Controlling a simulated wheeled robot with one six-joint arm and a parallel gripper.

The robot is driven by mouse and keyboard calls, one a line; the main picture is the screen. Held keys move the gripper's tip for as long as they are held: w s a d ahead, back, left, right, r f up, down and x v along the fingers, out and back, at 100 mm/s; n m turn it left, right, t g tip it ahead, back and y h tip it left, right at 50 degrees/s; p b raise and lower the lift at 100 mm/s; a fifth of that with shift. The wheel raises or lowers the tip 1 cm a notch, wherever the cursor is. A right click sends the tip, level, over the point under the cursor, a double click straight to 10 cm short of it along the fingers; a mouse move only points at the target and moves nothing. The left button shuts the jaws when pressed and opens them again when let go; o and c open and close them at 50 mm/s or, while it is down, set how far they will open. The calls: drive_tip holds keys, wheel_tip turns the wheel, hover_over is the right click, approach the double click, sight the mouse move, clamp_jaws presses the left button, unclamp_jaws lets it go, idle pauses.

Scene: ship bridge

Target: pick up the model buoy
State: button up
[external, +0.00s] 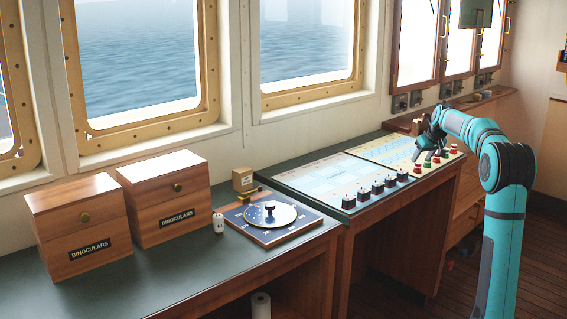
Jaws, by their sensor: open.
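Several small model buoys stand in a slanting row at the right front edge of the chart desk, some red and some green. A red one (417,169) is at the near end and another red one (453,148) is at the far end. My gripper (431,154) is open and points down over the middle of this row. Its dark fingers partly cover the buoys there. I cannot tell whether it touches one or which one lies between the fingers.
Several dark block-like models (377,187) line the same desk edge, nearer the camera. Charts (320,176) cover the desk. Two wooden binocular boxes (168,197) and a round dial board (270,215) stand on the left counter. The wall and windows rise behind.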

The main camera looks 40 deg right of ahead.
sight(395, 163)
drive_tip(key=shift+x, duration=2.7)
drive_tip(key=shift+d, duration=0.1)
drive_tip(key=c, duration=1)
